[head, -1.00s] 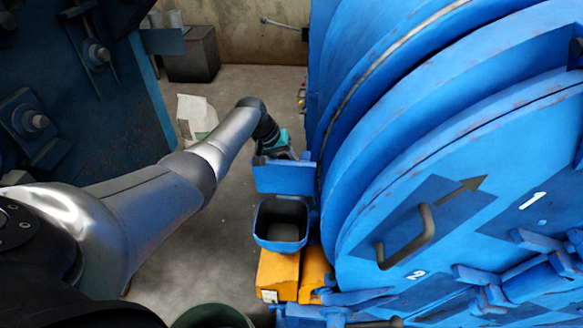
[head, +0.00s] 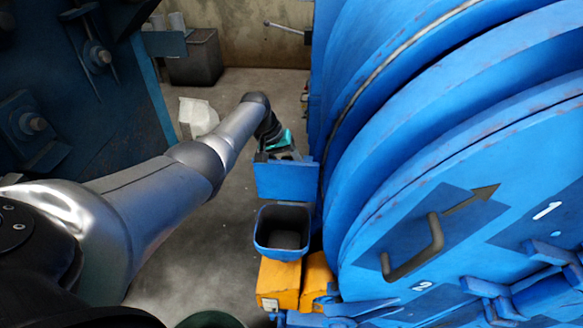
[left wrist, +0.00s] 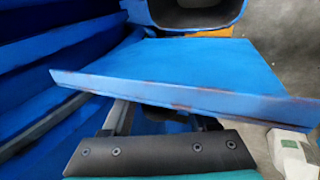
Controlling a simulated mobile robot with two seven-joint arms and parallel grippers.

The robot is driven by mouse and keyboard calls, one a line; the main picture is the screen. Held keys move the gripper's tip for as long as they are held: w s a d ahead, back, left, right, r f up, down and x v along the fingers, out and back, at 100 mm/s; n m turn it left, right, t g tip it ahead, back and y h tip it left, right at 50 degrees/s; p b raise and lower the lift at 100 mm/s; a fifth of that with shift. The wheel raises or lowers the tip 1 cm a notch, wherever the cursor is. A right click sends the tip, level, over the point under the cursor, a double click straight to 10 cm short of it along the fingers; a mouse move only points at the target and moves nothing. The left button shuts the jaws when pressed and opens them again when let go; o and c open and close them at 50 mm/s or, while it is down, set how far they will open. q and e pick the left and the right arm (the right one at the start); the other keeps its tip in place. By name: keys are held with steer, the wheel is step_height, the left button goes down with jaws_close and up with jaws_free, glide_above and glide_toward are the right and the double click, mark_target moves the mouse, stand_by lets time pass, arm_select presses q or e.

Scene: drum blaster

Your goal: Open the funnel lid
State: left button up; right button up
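The funnel lid (head: 286,182) is a flat blue panel. It is raised at the far side of the blue funnel (head: 281,252), whose dark mouth is uncovered. My left gripper (head: 280,148) is at the lid's far side, close behind its upper edge. In the left wrist view the lid (left wrist: 190,68) fills the middle, and the funnel's rim (left wrist: 185,30) shows beyond it. The left fingers (left wrist: 163,118) stand apart under the lid's near edge. Their tips are partly hidden by the lid, so contact is unclear. My right gripper is out of view.
The large blue drum (head: 430,160) stands close on the right of the lid. Orange blocks (head: 280,282) sit below the funnel. A white object (head: 197,117) and a dark bin (head: 197,58) stand on the floor behind. Open concrete floor lies left of the funnel.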

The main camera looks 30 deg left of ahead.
arm_select(q)
steer(key=shift+o, duration=0.8)
steer(key=shift+w, duration=0.1)
steer(key=shift+r, duration=0.1)
steer(key=shift+a+r+p, duration=0.2)
steer(key=shift+r+p, duration=0.2)
steer(key=shift+r, duration=0.1)
steer(key=p+v, duration=0.5)
steer(key=v, duration=0.9)
steer(key=shift+s, duration=0.2)
